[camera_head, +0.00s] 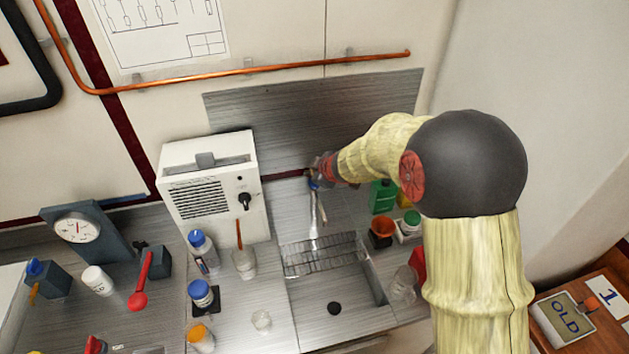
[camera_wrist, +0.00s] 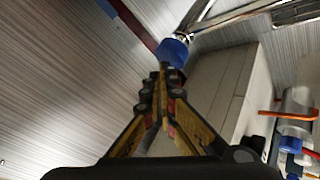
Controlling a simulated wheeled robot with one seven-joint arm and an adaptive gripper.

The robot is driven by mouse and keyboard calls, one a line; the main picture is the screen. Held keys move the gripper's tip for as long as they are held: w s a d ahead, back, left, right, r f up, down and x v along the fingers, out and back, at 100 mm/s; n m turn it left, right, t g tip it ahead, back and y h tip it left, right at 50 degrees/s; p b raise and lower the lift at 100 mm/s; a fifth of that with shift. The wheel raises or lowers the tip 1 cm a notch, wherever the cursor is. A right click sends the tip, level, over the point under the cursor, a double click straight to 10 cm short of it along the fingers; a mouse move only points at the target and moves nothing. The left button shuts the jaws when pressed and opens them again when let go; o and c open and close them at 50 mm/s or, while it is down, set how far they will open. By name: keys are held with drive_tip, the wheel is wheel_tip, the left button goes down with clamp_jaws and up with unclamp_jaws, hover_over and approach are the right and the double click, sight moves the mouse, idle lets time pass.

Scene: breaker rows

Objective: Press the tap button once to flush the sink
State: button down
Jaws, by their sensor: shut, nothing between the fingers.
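The tap (camera_head: 318,205) rises behind the sink (camera_head: 312,308), a steel basin with a wire rack across its back part and a dark drain. The tap's blue button (camera_head: 313,184) is partly hidden by my gripper (camera_head: 318,172) in the head view. In the wrist view the blue button (camera_wrist: 172,50) is just past the tips of my gripper (camera_wrist: 163,70). The fingers are shut with nothing between them and point at the button. I cannot tell whether the tips touch it.
A white box with a vent and black knob (camera_head: 212,190) stands left of the tap. Blue-capped jars (camera_head: 201,293) and a beaker (camera_head: 243,263) stand left of the sink. A green container (camera_head: 382,196), an orange-topped pot (camera_head: 381,232) and a glass (camera_head: 402,285) stand right. A copper pipe (camera_head: 250,70) crosses the wall.

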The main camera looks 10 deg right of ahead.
drive_tip(key=shift+f+b, duration=0.7)
drive_tip(key=shift+f, duration=0.25)
idle(0.6)
idle(0.4)
drive_tip(key=shift+r+p, duration=1.4)
drive_tip(key=shift+p, duration=0.1)
wheel_tip(320, 180, up, 5)
drive_tip(key=p, duration=0.5)
drive_tip(key=shift+r, duration=0.1)
